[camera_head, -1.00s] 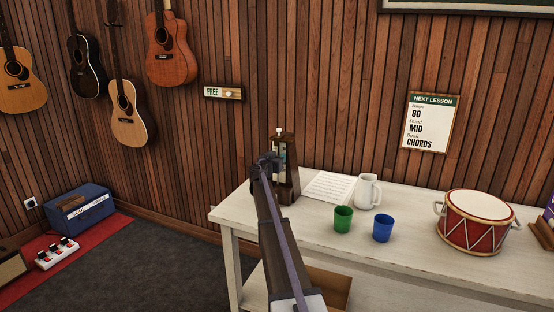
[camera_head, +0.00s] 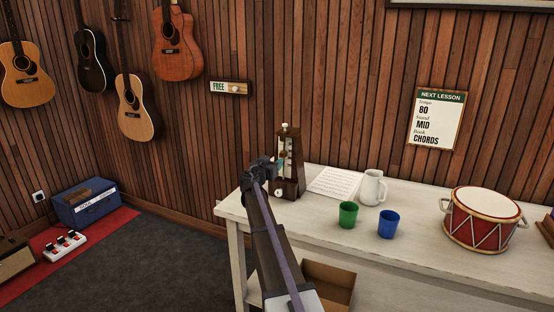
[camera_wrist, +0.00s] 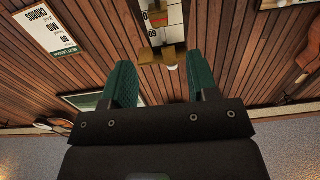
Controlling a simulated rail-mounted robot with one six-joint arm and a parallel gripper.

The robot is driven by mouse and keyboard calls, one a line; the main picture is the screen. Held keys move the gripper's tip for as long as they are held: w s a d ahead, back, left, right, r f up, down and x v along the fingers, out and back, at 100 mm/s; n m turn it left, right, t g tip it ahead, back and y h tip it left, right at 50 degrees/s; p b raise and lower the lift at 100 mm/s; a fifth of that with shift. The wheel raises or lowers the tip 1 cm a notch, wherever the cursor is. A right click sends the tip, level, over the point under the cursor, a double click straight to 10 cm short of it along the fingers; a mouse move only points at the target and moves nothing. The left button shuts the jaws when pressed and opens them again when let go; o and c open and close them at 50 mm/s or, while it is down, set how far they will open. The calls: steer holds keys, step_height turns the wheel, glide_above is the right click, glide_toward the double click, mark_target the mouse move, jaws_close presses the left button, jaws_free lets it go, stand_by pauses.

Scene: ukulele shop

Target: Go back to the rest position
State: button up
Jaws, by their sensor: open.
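My gripper (camera_head: 262,172) is at the end of my dark arm, to the left of the metronome (camera_head: 290,187) in the head view. In the wrist view its two green-padded fingers (camera_wrist: 161,82) stand apart with nothing held between them. The brown metronome stands upright at the back left of the white table (camera_head: 410,250). In the wrist view the metronome (camera_wrist: 163,56) appears upside down beyond the fingertips, apart from them. Part of the gripper is too small to make out in the head view.
On the table are a sheet of music (camera_head: 334,183), a white mug (camera_head: 371,188), a green cup (camera_head: 348,215), a blue cup (camera_head: 388,224) and a red drum (camera_head: 481,220). Guitars (camera_head: 178,42) hang on the wood wall. The floor (camera_head: 165,255) left of the table is open.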

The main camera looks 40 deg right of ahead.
stand_by(0.4)
steer(key=s+a+f+n+g+y+p, duration=0.1)
steer(key=s+a+f+n+g+y, duration=0.2)
steer(key=s, duration=0.4)
steer(key=s+a+f+g+y, duration=0.1)
steer(key=s+a+f+g, duration=0.35)
steer(key=s, duration=0.25)
steer(key=s+a+n+y+p, duration=0.2)
steer(key=s+a, duration=0.5)
steer(key=a, duration=0.5)
steer(key=s+a+f+n+g+y+p, duration=0.1)
steer(key=s+a+n+y, duration=0.3)
steer(key=a, duration=0.8)
steer(key=s+a+f+n+y+p, duration=0.1)
steer(key=s+a+n+y+p, duration=0.2)
steer(key=s+a, duration=0.7)
steer(key=a+y, duration=0.2)
steer(key=shift+y+p, duration=0.3)
steer(key=shift+y, duration=0.1)
steer(key=shift+f, duration=0.1)
